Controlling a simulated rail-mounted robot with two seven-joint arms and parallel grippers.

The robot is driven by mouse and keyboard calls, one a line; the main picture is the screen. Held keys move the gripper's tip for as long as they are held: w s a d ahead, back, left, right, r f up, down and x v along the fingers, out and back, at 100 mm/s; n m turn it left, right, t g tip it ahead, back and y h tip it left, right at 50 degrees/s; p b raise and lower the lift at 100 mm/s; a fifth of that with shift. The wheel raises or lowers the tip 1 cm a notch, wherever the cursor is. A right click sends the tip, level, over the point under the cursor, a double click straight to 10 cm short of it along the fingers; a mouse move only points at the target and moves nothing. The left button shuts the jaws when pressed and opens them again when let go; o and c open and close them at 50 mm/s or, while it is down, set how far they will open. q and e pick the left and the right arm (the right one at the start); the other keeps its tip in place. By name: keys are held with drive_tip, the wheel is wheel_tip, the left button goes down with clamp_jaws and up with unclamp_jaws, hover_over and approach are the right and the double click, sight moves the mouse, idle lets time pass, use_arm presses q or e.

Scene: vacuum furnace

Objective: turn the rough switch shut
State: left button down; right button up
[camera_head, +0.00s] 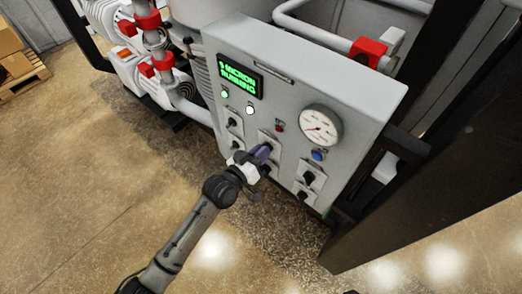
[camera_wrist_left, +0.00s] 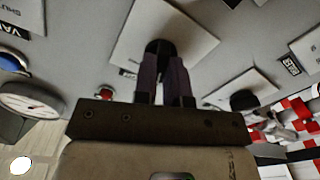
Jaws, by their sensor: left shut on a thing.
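My left gripper (camera_head: 264,151) reaches the front of the grey control panel (camera_head: 290,95) from below. In the left wrist view the gripper (camera_wrist_left: 165,58) is shut on a dark switch knob (camera_wrist_left: 158,46), with one finger on each side of it. The knob sits on a light square plate (camera_wrist_left: 195,35), largely hidden behind the fingers. I cannot read this switch's label, so I cannot tell from it whether this is the rough switch. My right gripper is not in view.
Other dark switches (camera_head: 308,177) sit close by on the panel. A pressure gauge (camera_head: 321,125), a blue button (camera_head: 317,155) and a green lit display (camera_head: 240,80) are above. A dark frame post (camera_head: 430,200) stands at right.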

use_arm(q)
drive_tip(key=shift+n, duration=0.7)
drive_tip(key=c, duration=1.2)
unclamp_jaws()
drive_tip(key=v, duration=1.4)
drive_tip(key=shift+b, duration=0.4)
drive_tip(key=shift+d, duration=0.1)
